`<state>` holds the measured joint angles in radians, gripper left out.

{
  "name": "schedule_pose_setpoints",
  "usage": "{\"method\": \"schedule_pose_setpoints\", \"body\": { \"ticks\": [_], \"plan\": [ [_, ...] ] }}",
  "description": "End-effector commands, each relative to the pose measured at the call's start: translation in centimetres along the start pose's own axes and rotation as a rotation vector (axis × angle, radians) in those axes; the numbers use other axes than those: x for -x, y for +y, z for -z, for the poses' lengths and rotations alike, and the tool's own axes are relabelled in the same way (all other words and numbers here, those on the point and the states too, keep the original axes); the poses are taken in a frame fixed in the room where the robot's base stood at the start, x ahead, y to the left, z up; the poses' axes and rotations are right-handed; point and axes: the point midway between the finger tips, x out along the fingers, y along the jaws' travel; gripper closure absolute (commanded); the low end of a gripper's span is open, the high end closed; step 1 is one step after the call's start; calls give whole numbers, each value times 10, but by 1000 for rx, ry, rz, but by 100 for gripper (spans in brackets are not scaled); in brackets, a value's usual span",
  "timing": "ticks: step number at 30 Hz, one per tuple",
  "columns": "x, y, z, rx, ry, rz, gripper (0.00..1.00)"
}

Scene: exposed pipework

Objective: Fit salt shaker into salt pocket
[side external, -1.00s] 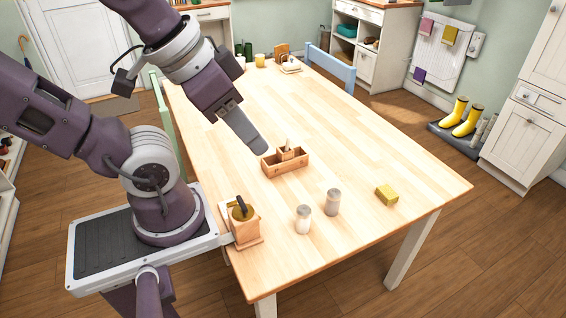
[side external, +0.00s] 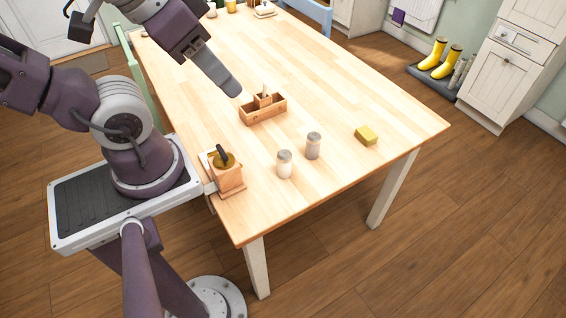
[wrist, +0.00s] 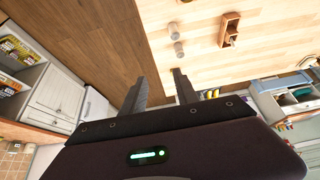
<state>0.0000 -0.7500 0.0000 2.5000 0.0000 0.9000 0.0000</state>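Two shakers with grey caps stand upright on the table. The left one, with white contents (side external: 284,165), looks like the salt shaker; the right one (side external: 313,147) has greyer contents. Both show in the wrist view, where I cannot tell which is which. A wooden caddy (side external: 271,115) with compartments stands behind them; it also shows in the wrist view (wrist: 230,24). Which compartment is the salt pocket is unclear, and a small pale object sticks up from its rear part. My gripper (wrist: 160,75) is open and empty, raised above the table, up and left of the caddy in the side view.
A wooden box with a dark-handled item (side external: 227,174) stands at the table's near left edge. A yellow block (side external: 367,135) lies right of the shakers. The table (side external: 340,90) is clear around the caddy's right side. Chairs border the far sides.

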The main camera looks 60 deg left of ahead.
Motion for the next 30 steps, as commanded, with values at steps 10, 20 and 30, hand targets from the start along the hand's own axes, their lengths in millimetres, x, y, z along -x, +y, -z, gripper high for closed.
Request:
{"method": "schedule_pose_setpoints", "body": {
  "ticks": [10, 20, 30],
  "plan": [
    [0, 0, 0, 0, 0, 0, 39],
    [-73, -39, 44, 382, -174, 178, 39],
    [-260, -85, 28, 1148, -438, 271, 39]
  ]
}}
